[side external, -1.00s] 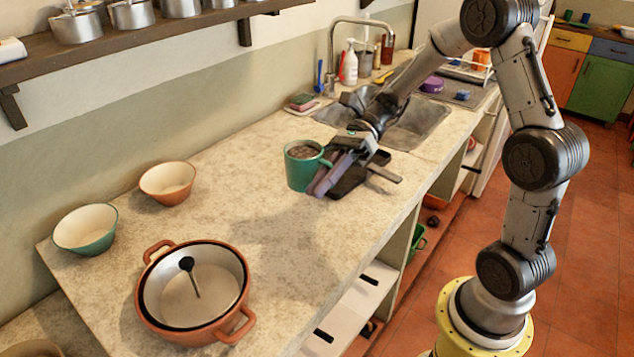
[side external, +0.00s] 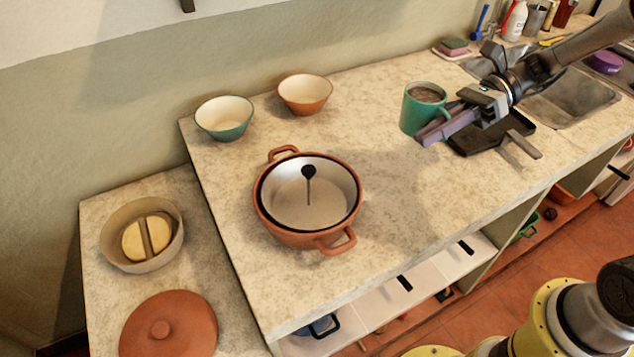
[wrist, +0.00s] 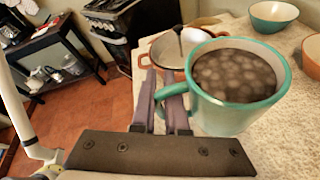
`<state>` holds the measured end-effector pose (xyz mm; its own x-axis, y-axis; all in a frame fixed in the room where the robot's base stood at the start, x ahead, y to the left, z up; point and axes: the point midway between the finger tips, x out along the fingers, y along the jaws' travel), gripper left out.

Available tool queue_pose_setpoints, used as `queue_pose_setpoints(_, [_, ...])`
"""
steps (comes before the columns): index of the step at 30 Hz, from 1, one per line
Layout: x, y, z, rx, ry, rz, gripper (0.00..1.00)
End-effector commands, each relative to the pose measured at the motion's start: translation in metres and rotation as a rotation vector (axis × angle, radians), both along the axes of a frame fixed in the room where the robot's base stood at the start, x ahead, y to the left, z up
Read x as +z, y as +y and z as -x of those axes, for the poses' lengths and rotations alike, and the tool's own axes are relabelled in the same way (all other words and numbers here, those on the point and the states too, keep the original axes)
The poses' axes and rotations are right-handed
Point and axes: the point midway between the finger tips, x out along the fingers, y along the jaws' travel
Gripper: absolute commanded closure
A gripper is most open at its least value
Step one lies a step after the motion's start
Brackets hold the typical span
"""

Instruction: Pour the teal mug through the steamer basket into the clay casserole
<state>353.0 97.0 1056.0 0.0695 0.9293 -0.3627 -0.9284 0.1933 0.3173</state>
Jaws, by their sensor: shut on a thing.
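The teal mug (side external: 419,110) is upright and full of a brown, bubbly-looking liquid, also seen in the wrist view (wrist: 238,85). My gripper (side external: 432,136) is shut on its handle; in the wrist view its fingers (wrist: 162,105) reach the handle. I cannot tell whether the mug's base touches the counter. The clay casserole (side external: 264,216) stands on the counter to the left of the mug, with two loop handles. The pale metal steamer basket (side external: 290,205) sits inside it, with a black-knobbed upright stem. Both show partly behind the mug in the wrist view.
A teal bowl (side external: 224,118) and an orange bowl (side external: 305,94) stand near the wall. A dark flat pan (side external: 490,136) lies below my gripper. A clay lid (side external: 168,325) and a beige bowl (side external: 113,247) rest on the left surface. Counter between mug and casserole is clear.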

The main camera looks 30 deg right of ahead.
Motion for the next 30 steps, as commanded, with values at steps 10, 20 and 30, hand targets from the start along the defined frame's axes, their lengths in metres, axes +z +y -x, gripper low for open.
queue_pose_setpoints(10, [0.011,0.106,-0.023,-0.069,-0.009,0.000,1.00])
queue_pose_setpoints(20, [0.019,0.196,-0.012,-0.149,-0.011,-0.001,1.00])
queue_pose_setpoints(30, [0.021,0.256,0.018,-0.213,-0.012,0.002,1.00])
